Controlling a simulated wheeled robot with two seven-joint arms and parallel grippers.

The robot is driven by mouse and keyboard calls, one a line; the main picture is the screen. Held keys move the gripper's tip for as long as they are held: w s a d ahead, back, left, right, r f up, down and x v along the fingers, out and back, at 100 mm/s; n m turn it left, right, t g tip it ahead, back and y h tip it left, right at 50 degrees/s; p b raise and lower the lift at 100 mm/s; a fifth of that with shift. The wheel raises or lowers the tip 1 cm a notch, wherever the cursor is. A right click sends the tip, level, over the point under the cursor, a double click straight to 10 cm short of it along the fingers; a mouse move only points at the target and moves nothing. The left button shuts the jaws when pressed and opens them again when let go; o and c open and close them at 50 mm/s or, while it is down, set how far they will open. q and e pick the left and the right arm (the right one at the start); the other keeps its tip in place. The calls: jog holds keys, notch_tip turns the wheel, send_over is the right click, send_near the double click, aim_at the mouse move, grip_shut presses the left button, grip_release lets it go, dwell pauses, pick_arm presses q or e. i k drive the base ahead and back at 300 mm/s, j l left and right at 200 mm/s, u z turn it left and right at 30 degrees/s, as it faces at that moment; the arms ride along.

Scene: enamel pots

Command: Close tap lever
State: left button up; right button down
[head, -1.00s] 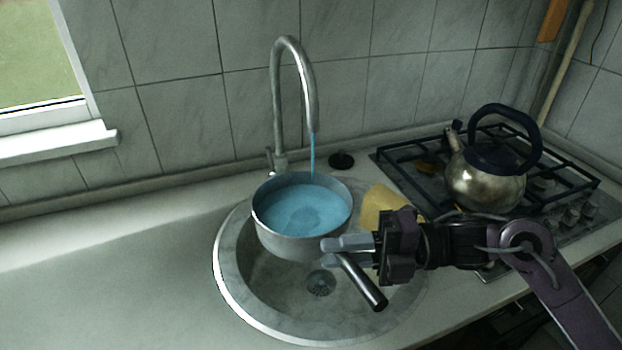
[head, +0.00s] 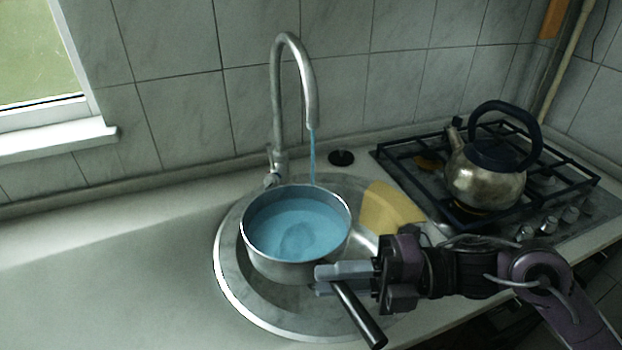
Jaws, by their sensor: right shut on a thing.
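The curved metal tap (head: 292,90) stands behind the sink, and a thin blue stream runs from its spout. The small tap lever (head: 271,178) is at the base of the tap, on its left side, with no gripper at it. My right gripper (head: 330,278) is shut on the handle of a grey pot (head: 295,262), near where the handle meets the pot. The pot is upright over the sink and holds blue liquid. The stream passes behind the pot's far rim, so I cannot tell whether it lands inside. My left gripper is not in view.
The round sink (head: 225,265) lies under the pot. A yellow cloth or sponge (head: 388,208) is at its right edge. A kettle (head: 485,180) stands on the gas stove (head: 415,182) at right. The counter at left (head: 100,270) is clear.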

aim_at(273, 168)
jog(key=k, duration=1)
